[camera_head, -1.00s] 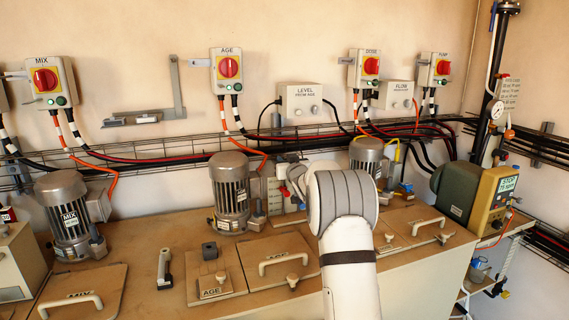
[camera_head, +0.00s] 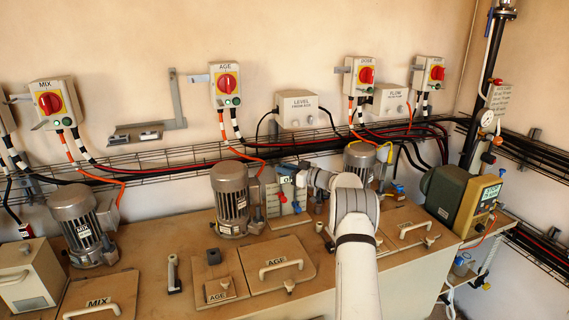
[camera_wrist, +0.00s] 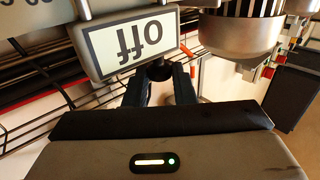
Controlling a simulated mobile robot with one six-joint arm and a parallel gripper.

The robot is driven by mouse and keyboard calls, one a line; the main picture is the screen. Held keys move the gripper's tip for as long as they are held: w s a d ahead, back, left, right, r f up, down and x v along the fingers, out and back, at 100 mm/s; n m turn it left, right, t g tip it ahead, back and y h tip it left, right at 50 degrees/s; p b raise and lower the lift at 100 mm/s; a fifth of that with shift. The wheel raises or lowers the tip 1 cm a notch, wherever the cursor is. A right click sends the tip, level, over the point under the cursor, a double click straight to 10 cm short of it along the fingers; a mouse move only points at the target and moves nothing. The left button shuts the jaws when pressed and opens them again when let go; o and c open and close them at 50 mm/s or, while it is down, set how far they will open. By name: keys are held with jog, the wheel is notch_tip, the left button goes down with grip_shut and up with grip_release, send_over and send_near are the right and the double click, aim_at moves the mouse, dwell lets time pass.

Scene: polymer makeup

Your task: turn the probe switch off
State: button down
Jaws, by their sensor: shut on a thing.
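A small grey box with a pale display (camera_wrist: 132,42) fills the upper left of the wrist view. Its text is upside down and reads OFF. A dark round knob (camera_wrist: 157,71) sticks out at the box's lower edge. My gripper (camera_wrist: 160,78) has its two dark fingers shut on this knob, which partly hides behind them. In the head view my gripper (camera_head: 300,174) is small, beside the AGE motor (camera_head: 230,197), at a small box with a display (camera_head: 286,180). No probe label can be read.
The LEVEL box (camera_head: 297,108) hangs on the wall above. A wire cable tray (camera_head: 170,165) with cables runs behind the bench. Another motor (camera_head: 360,162) stands close to the right of my wrist. Lids with handles, such as the AGE lid (camera_head: 276,265), cover the bench top.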

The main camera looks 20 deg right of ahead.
jog(key=shift+w+r+n+g+y+p, duration=0.1)
jog(key=shift+r+n+g+y+p, duration=0.1)
jog(key=shift+n+g+y, duration=0.2)
jog(key=shift+r+n+g+y+p, duration=0.1)
jog(key=shift+n+g+y+p, duration=0.1)
jog(key=shift+n+g+y, duration=0.15)
jog(key=c, duration=1.2)
grip_release()
jog(key=shift+f, duration=0.2)
jog(key=shift+d, duration=0.1)
jog(key=b+v, duration=0.2)
jog(key=v, duration=0.5)
jog(key=shift+s+d, duration=0.25)
